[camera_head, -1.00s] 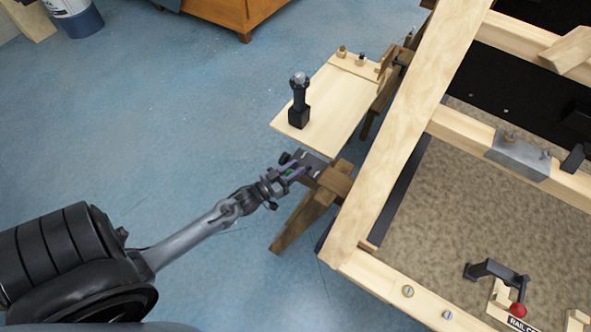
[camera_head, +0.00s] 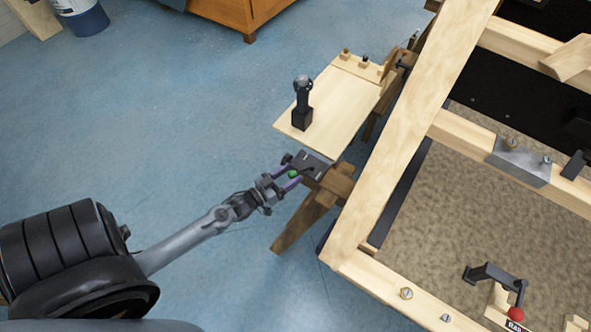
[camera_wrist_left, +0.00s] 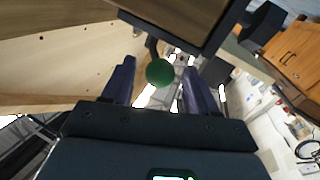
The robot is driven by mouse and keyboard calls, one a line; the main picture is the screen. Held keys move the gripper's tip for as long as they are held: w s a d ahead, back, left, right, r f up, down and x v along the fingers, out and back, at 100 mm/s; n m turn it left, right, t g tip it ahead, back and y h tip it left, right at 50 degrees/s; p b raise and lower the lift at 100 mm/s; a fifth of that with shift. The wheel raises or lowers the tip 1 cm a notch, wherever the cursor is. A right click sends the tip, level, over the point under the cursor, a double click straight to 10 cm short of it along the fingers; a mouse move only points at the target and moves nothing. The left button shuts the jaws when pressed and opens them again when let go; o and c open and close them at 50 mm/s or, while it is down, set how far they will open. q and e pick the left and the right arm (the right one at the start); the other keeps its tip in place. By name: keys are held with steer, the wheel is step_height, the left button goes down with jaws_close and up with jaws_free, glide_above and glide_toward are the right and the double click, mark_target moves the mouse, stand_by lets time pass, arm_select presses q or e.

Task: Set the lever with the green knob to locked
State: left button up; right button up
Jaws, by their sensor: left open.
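The metal lever base (camera_head: 312,167) is on the wooden stand. Any locked marking is not readable. My right gripper is not in view.
A board with a black-handled upright tool (camera_head: 302,104) lies just beyond the lever. The large wooden frame (camera_head: 400,150) stands to the right. A second lever with a red knob (camera_head: 516,314) is at the lower right. Open blue floor (camera_head: 150,130) lies to the left.

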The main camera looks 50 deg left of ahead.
arm_select(q)
steer(key=s+p, duration=0.1)
steer(key=s, duration=0.6)
steer(key=shift+s+a+p, duration=0.2)
steer(key=shift+s+p, duration=0.1)
steer(key=shift+s, duration=0.05)
